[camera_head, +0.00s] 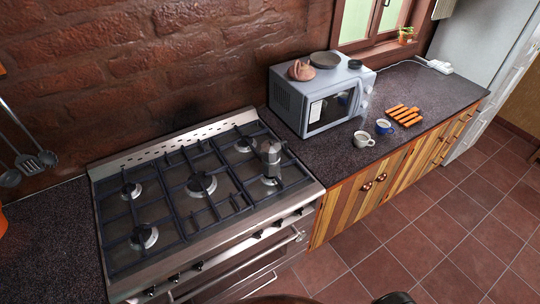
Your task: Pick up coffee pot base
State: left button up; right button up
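A small grey metal coffee pot (270,153) stands upright on the stove, over the front right burner. A dark part, perhaps its handle, shows at its upper right side. Its base is the lower part, resting on the dark grate (230,196); I cannot tell from here whether base and top are separate pieces. Neither of my grippers can be made out in the head view. Nothing is touching the pot.
A microwave (315,95) with a teapot (301,70) and a dark plate (325,60) on top stands right of the stove. A white cup (363,139), a blue cup (384,127) and an orange slatted trivet (404,115) sit on the counter. Tiled floor (420,230) is open in front.

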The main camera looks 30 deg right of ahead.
aim_at(270, 171)
jog(key=u, duration=1.85)
jog(key=k, duration=1)
jog(key=z, duration=1.75)
